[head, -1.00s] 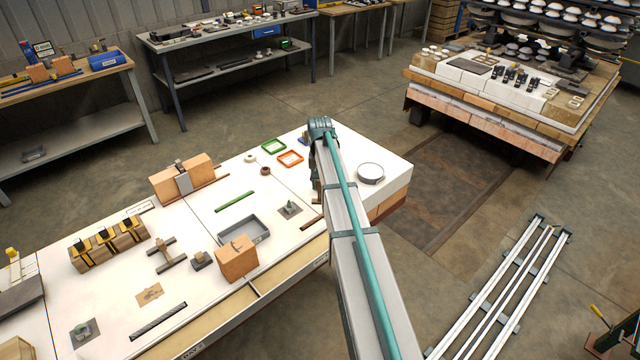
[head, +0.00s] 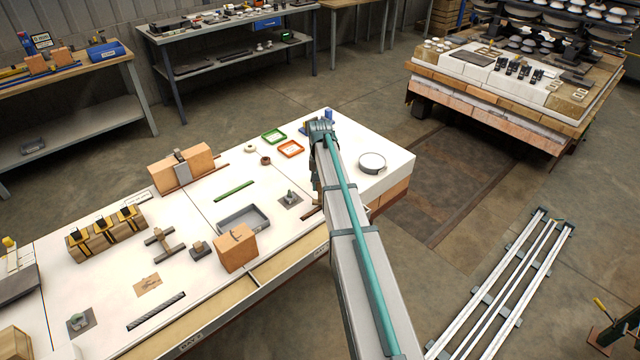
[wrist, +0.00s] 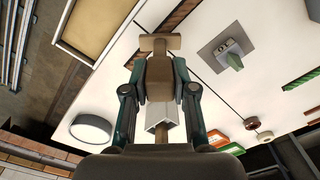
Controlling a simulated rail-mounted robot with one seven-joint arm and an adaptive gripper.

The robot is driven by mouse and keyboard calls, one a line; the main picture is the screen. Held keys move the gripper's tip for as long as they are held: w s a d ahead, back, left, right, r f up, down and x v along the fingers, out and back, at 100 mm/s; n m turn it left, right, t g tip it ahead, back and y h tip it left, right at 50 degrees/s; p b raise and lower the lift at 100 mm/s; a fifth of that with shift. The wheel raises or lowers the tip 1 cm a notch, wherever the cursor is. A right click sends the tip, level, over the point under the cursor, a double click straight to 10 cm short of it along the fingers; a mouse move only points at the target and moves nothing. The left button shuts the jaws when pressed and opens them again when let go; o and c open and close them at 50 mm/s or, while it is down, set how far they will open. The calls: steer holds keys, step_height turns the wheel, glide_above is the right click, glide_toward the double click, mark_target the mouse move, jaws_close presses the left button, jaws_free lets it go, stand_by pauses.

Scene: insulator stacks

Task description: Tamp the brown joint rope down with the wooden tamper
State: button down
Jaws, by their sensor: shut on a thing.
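My gripper (wrist: 160,76) is shut on a tan-brown wooden tool, which I take to be the wooden tamper (wrist: 160,43). Its crosswise head points away from the wrist, above the white table, and a pale grey block-like part shows nearer the palm.
The white table (head: 200,210) carries a grey tray (head: 243,220), an orange block (head: 236,250), a plate with a green-topped fitting (head: 290,200), a green strip (head: 234,191), an orange tray (head: 291,149) and a round pale dish (head: 372,162). White rails (head: 510,280) lie on the floor at right.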

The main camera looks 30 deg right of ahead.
steer(key=shift+s+f+b, duration=0.1)
steer(key=shift+f+b, duration=0.35)
steer(key=shift+f, duration=0.75)
stand_by(2.6)
steer(key=shift+r+p, duration=1.8)
steer(key=shift+r, duration=1.75)
steer(key=shift+f, duration=0.15)
